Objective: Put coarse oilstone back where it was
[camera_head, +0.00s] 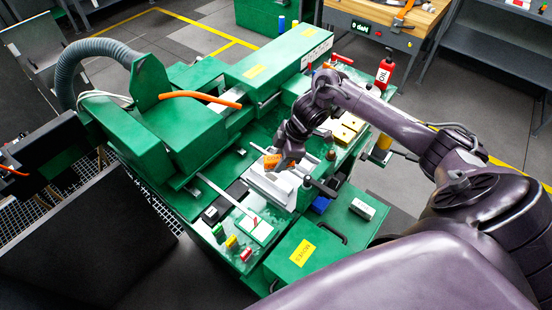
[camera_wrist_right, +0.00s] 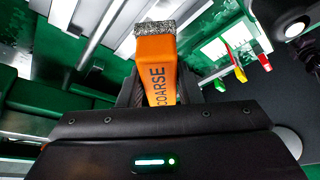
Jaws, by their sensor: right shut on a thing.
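The coarse oilstone is an orange block (camera_head: 272,160) with COARSE printed on it; in the right wrist view (camera_wrist_right: 157,72) its rough grey end points away from the gripper. My right gripper (camera_head: 279,163) is shut on it and holds it over a white block-like fixture (camera_head: 268,186) on the green machine. In the head view the gripper partly covers the stone. I cannot tell whether the stone touches the fixture. My left gripper is not in view.
Small green, yellow and red pieces (camera_head: 232,242) stand at the machine's near edge. A red oil bottle (camera_head: 384,72) stands at the back right.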

